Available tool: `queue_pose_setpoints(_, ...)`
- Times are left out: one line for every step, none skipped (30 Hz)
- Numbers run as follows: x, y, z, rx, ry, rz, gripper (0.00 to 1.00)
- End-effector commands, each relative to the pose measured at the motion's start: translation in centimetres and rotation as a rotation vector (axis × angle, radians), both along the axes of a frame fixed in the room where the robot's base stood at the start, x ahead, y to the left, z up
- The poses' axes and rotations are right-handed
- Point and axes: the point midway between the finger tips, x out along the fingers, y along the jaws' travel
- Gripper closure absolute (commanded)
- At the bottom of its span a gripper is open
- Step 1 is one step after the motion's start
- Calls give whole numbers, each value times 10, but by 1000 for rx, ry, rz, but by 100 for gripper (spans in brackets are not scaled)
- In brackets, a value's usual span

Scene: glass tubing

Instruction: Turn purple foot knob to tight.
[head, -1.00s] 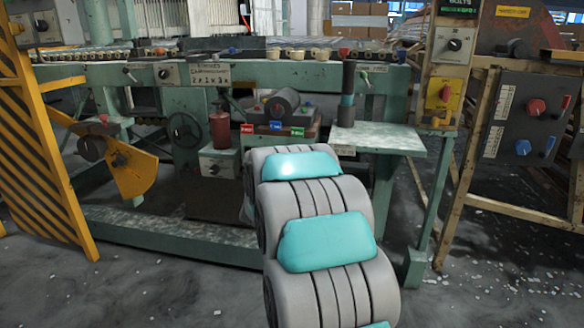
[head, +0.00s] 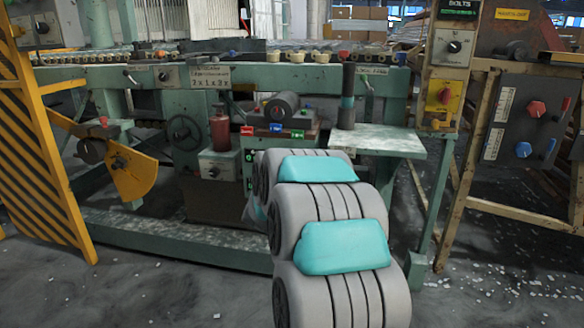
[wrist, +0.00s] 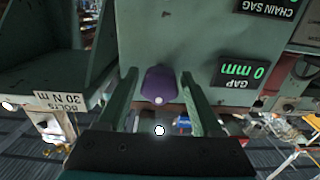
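The purple foot knob (wrist: 160,86) shows in the wrist view on the green face of the machine, with a small pale dot on its near end. My gripper (wrist: 160,82) is open, its two green fingers on the left and right of the knob. A narrow gap seems to show on each side, and I cannot tell whether either finger touches it. In the head view my arm hides the gripper and the purple knob.
A green display labelled GAP (wrist: 243,72) reads 0 mm, upside down, right of the knob. A BOLTS 30 N m label (wrist: 58,101) is on a ledge at left. A pale side table (head: 378,141) stands right of my arm.

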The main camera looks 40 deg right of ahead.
Motion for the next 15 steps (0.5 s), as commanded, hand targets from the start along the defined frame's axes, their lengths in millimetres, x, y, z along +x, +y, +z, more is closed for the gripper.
queue_pose_setpoints(0, 0, 0, -1, -1, 0, 26)
queue_pose_setpoints(0, 0, 0, -1, -1, 0, 23)
queue_pose_setpoints(0, 0, 1, -1, -1, 0, 19)
queue_pose_setpoints(0, 0, 1, -1, -1, 0, 17)
queue_pose_setpoints(0, 0, 1, -1, -1, 0, 17)
queue_pose_setpoints(0, 0, 1, -2, -1, 0, 17)
queue_pose_setpoints(0, 0, 1, -2, -1, 0, 17)
queue_pose_setpoints(0, 0, 1, -2, -1, 0, 17)
queue_pose_setpoints(0, 0, 1, -2, -1, 0, 17)
queue_pose_setpoints(0, 0, 1, -2, -1, 0, 17)
queue_pose_setpoints(0, 0, 1, -2, -1, 0, 17)
queue_pose_setpoints(0, 1, 1, -2, -1, 0, 17)
queue_pose_setpoints(-1, 1, 1, -2, -1, 0, 17)
queue_pose_setpoints(-1, 2, 2, -2, -1, 0, 17)
queue_pose_setpoints(-3, 4, 2, -2, -1, 1, 17)
